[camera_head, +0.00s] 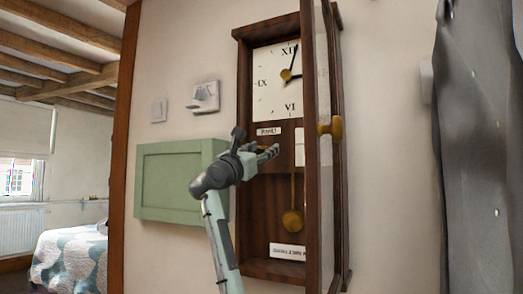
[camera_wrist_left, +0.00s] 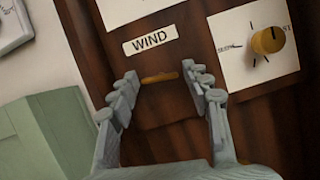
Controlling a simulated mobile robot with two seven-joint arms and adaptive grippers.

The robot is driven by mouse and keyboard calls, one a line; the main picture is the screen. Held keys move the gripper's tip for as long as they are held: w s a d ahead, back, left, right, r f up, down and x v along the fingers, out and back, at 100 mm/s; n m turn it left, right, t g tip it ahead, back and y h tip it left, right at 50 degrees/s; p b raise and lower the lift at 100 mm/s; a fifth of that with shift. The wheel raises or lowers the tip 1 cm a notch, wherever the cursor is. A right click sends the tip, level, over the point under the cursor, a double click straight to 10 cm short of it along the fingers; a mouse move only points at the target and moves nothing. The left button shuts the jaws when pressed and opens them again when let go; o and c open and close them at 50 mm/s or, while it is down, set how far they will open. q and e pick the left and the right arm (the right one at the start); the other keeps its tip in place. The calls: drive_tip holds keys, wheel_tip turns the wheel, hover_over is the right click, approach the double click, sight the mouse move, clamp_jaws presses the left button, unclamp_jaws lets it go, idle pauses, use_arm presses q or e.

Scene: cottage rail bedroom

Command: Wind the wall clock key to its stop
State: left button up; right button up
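The wall clock (camera_head: 262,200) is a tall dark wooden case with a white dial and a brass pendulum. Its glazed door (camera_head: 322,215) stands open, nearly edge-on, with a brass knob. In the left wrist view the brass key (camera_wrist_left: 160,78) lies about level below the WIND label (camera_wrist_left: 150,39). My left gripper (camera_wrist_left: 159,72) is open, with one finger on each side of the key and gaps visible between them. In the head view the left gripper (camera_head: 268,153) reaches into the case below the dial. My right gripper is out of view.
A brass selector knob (camera_wrist_left: 268,40) on a white plate is right of the key. A green wall cabinet (camera_head: 170,180) hangs left of the clock, beneath a wall device (camera_head: 205,97). The open door stands close right of the gripper. Grey fabric (camera_head: 480,170) hangs far right.

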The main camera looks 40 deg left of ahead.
use_arm(q)
drive_tip(key=c, duration=0.8)
drive_tip(key=shift+a+m, duration=0.1)
drive_tip(key=shift+m, duration=0.5)
